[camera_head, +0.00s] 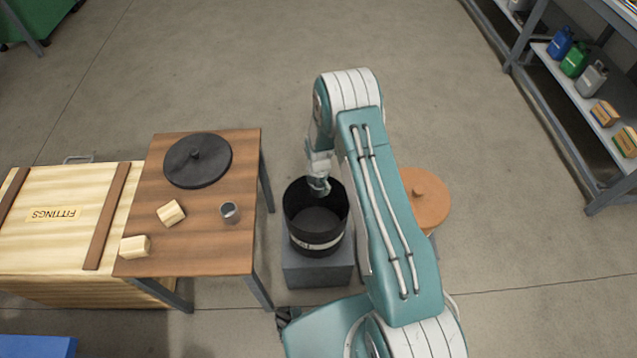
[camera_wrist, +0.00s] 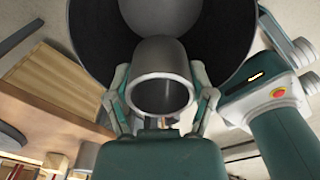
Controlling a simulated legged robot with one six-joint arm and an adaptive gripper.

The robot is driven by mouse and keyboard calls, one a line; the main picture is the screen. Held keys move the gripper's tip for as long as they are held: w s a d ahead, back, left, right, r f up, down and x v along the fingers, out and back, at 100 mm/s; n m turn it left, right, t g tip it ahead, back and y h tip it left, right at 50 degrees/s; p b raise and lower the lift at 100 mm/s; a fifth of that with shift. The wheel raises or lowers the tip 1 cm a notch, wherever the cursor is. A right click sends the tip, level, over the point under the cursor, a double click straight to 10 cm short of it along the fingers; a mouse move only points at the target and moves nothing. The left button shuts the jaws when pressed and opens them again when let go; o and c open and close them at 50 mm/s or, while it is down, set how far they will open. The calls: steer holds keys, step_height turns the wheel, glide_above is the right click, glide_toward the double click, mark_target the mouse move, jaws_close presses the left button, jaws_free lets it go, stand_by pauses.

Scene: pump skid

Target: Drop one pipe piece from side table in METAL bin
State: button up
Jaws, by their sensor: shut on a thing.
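My gripper (camera_head: 319,184) is above the mouth of a round black bin (camera_head: 322,236). In the wrist view my gripper (camera_wrist: 161,95) is shut on a grey metal pipe piece (camera_wrist: 162,62), with one finger on each side of it. The bin's dark inside (camera_wrist: 94,45) shows behind the pipe piece in that view. The bin stands on a grey block, with a pale label band whose writing I cannot read. Another grey pipe piece (camera_head: 230,212) stands on the brown side table (camera_head: 205,255).
A black round lid (camera_head: 197,160) and two pale wooden blocks (camera_head: 171,213) lie on the table. A wooden FITTINGS crate (camera_head: 50,240) is at the left. An orange round lid (camera_head: 428,200) is right of my arm. A shelf (camera_head: 575,95) stands far right.

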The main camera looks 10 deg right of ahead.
steer(key=o, duration=1.2)
step_height(320, 180, up, 12)
steer(key=shift+f, duration=0.1)
